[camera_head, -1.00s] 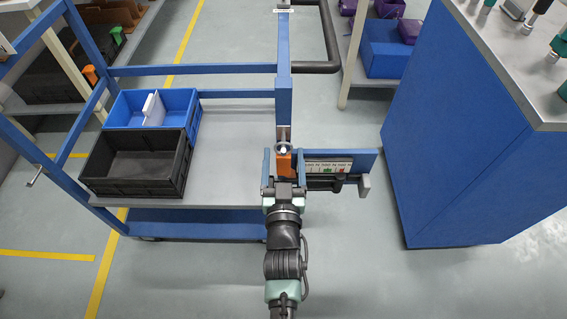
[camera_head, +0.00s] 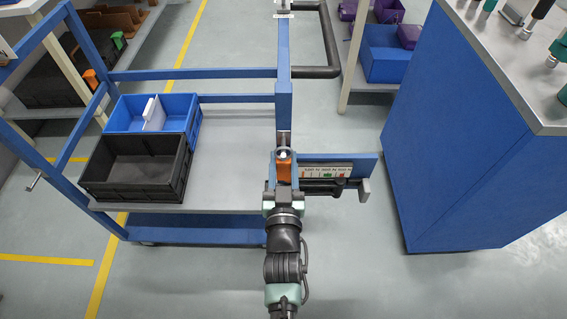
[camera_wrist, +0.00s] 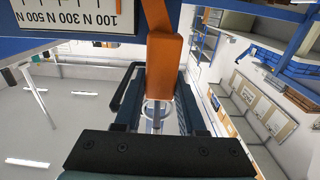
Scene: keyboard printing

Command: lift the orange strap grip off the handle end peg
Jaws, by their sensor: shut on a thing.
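The orange strap grip (camera_head: 284,172) is upright between the two fingers of my gripper (camera_head: 284,178) in the head view, beside the blue post. In the wrist view the orange grip (camera_wrist: 163,75) is large and central, with my dark fingers (camera_wrist: 160,100) on either side of it. My gripper is shut on the grip. A small pale round end (camera_head: 284,154) shows at the top of the grip. A thin metal rod and a clear ring (camera_wrist: 157,112) show at the grip's near end in the wrist view. Whether the grip still sits on the peg is hidden.
A blue bar with a printed force scale (camera_head: 325,170) lies just right of my gripper. The blue trolley post (camera_head: 284,90) rises behind. A black bin (camera_head: 135,185) and a blue bin (camera_head: 180,105) stand on the trolley shelf. A blue cabinet (camera_head: 455,140) stands at the right.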

